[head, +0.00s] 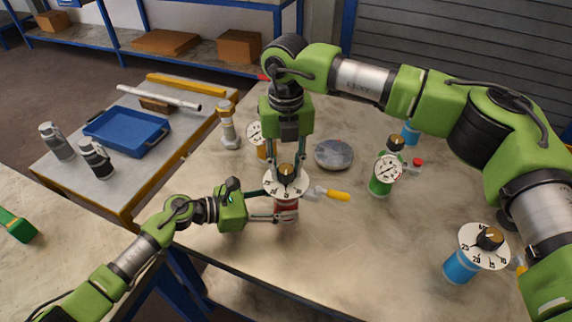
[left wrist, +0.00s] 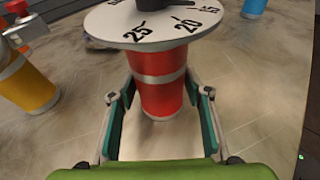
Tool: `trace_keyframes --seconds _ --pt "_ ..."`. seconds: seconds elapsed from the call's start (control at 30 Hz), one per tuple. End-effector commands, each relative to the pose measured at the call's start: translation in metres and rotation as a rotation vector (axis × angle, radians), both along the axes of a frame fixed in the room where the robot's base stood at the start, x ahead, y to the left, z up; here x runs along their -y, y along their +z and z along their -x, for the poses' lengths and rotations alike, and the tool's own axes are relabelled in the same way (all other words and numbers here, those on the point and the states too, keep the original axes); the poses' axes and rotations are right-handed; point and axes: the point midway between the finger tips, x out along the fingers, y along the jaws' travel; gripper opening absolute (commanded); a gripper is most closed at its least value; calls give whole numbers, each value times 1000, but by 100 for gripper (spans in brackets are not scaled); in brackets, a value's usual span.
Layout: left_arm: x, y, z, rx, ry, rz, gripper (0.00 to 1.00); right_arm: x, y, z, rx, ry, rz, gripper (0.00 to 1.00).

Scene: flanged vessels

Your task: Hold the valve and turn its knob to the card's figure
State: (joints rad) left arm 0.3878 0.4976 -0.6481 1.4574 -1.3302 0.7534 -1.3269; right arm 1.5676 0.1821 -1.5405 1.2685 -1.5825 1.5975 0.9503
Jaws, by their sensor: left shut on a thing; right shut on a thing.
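The red valve (head: 287,214) stands upright on the table, with a white numbered dial (head: 272,187) and a dark knob (head: 286,170) on top. My left gripper (head: 272,205) is shut on its red body from the left; the left wrist view shows a finger on each side of the body (left wrist: 162,98). My right gripper (head: 287,163) comes down from above and is shut on the knob. In the left wrist view the dial (left wrist: 150,30) shows 25 and 20, and the knob (left wrist: 152,5) is cut off at the top. I cannot make out a card.
A yellow-handled tool (head: 338,195) lies right of the red valve, with a grey disc (head: 333,154) behind. A green valve (head: 381,184) and a blue valve (head: 460,267) stand to the right. An orange valve (left wrist: 28,82) stands nearby. A blue tray (head: 127,133) is on the left table.

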Motion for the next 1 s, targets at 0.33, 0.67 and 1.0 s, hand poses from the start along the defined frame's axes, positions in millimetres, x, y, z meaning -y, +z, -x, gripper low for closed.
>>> trace_keyframes --seconds 0.33,0.67,1.0 --pt "-1 -1 0 0 2 -1 28 0 0 1 -2 50 1 7" --pt "-1 -1 0 0 2 -1 28 0 -1 1 -2 48 1 41" --pt "-1 -1 0 0 2 -1 28 0 0 0 -1 47 1 45"
